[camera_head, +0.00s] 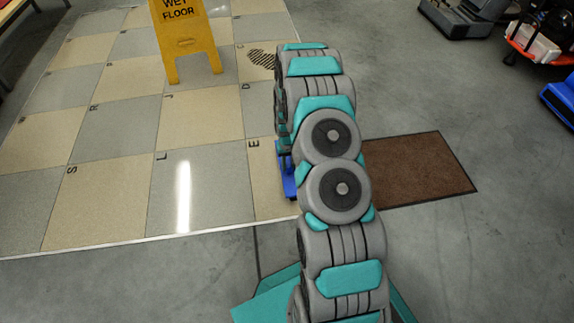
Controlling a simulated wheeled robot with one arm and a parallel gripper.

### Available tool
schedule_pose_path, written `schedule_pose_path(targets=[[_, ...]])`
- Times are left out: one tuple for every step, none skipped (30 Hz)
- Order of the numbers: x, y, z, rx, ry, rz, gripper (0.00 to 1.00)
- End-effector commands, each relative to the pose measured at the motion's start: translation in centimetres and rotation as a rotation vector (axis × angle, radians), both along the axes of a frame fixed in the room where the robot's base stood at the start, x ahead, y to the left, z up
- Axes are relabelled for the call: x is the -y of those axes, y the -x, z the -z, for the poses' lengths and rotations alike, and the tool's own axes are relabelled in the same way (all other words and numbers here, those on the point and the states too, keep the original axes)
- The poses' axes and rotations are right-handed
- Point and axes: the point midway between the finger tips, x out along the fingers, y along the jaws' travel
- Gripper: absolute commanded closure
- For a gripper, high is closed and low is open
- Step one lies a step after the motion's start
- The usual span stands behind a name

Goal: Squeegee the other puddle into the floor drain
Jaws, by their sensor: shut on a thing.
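My arm reaches forward over the edge of the tiled floor and hides most of my gripper (282,135). Only a narrow part of the gripper shows at the arm's left side. Just below it is a blue part (289,178), which looks like the squeegee; it is low over the tile marked E. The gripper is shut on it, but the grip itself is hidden. The rest of the squeegee is behind my arm. A bright streak (183,195) on a grey tile looks like a light reflection.
A yellow wet floor sign (186,42) stands on the lettered tiles (110,195). A brown mat (418,168) lies right of my arm. Machines (467,18) stand at the upper right. Grey floor is clear at lower right.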

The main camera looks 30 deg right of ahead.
Motion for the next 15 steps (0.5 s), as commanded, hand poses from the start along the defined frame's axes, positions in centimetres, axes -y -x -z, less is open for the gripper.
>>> schedule_pose_path(targets=[[0.0, -0.1, -0.2, 0.001, 0.0, 0.0, 1.0], [0.0, -0.1, -0.4, 0.002, 0.001, 0.0, 1.0], [0.0, -0.1, -0.8, 0.003, 0.001, 0.0, 1.0], [0.0, -0.1, -1.1, 0.003, 0.001, 0.0, 1.0], [0.0, -0.2, -1.5, 0.004, 0.001, 0.0, 1.0], [0.0, -0.2, -2.0, 0.005, 0.001, 0.0, 1.0], [0.0, -0.2, -2.4, 0.006, 0.002, 0.0, 1.0], [0.0, -0.2, -2.8, 0.006, 0.002, 0.0, 1.0], [0.0, -0.2, -3.4, 0.006, 0.002, 0.0, 1.0], [0.0, -0.2, -3.7, 0.006, 0.002, 0.0, 1.0], [0.0, -0.2, -4.1, 0.005, 0.001, 0.0, 1.0], [0.0, -0.2, -4.7, 0.005, 0.001, 0.0, 1.0], [0.0, -0.2, -5.1, 0.005, 0.001, 0.0, 1.0], [0.0, -0.2, -5.5, 0.005, 0.001, 0.0, 1.0], [0.0, -0.2, -6.1, 0.005, 0.001, 0.0, 1.0]])
